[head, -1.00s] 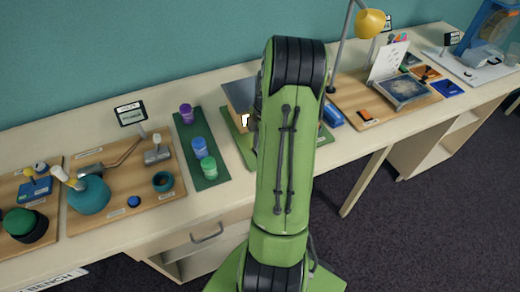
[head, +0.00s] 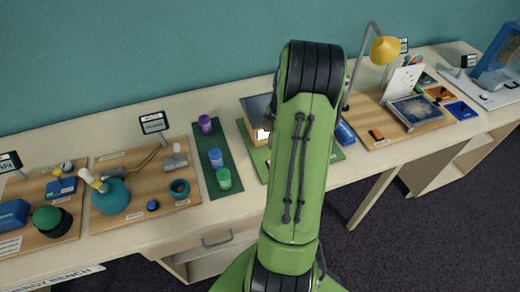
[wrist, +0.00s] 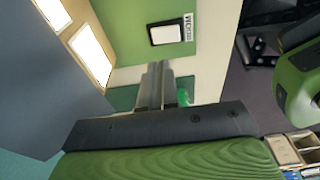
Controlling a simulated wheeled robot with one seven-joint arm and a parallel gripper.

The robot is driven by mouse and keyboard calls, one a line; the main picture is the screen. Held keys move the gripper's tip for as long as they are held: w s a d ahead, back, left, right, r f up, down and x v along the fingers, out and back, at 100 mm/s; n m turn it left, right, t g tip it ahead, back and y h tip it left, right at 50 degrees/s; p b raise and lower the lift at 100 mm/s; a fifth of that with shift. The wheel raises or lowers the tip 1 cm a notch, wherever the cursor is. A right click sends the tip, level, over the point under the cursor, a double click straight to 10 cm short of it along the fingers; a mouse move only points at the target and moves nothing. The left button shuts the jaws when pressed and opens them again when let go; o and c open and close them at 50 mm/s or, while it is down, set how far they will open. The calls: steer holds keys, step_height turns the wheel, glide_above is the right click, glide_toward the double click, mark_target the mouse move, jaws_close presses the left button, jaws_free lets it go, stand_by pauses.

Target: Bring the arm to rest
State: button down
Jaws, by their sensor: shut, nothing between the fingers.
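My green arm stands up in the middle of the head view and covers part of the bench behind it. My gripper shows in the wrist view (wrist: 155,85), with its two grey fingers together and nothing between them. In that view the fingers are in front of the pale bench top and a green mat (wrist: 135,25) with a small white-and-black item (wrist: 172,33) on it. In the head view the gripper itself is hidden behind my arm.
The long bench (head: 225,215) carries a small model house (head: 257,115) close to my arm, a dark green mat (head: 225,187) with purple, blue and green containers, a wooden board (head: 135,217) with a teal flask (head: 110,197), and a yellow lamp (head: 385,49). Dark floor is clear at lower right.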

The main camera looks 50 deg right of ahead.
steer(key=w+a+r+m+t+h, duration=0.15)
steer(key=a+r+m, duration=0.35)
steer(key=a+r, duration=1.1)
steer(key=s+a+r+m+t, duration=0.1)
steer(key=s+a+m+t, duration=0.2)
steer(key=s+a+m, duration=0.3)
steer(key=s+a, duration=0.4)
steer(key=a, duration=0.5)
steer(key=shift+r+m, duration=0.35)
steer(key=shift+m, duration=0.05)
steer(key=shift+s, duration=0.15)
